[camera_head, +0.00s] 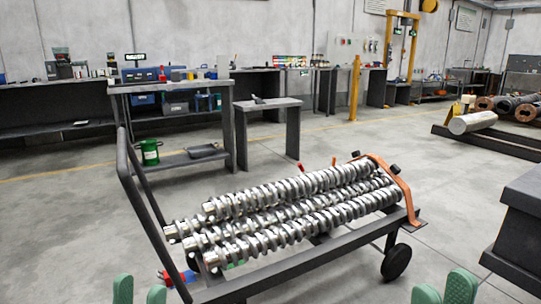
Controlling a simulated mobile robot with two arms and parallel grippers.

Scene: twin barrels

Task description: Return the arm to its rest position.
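My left gripper (140,291) shows only as two green fingertips at the bottom edge, left of centre. They stand apart with floor visible between them. My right gripper (443,291) shows as two green fingertips at the bottom edge, right of centre. They are also apart, with a narrow gap and nothing visible between them. Both arms are out of frame below. A dark cart (290,268) stands ahead, bearing several shiny metal crankshafts (290,208). Neither gripper visibly touches the cart.
A dark block (515,235) stands at the right edge near my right gripper. A workbench (225,125) with a green canister (150,152) on its shelf stands behind the cart. A yellow post (354,88) stands further back. Open floor lies left of the cart.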

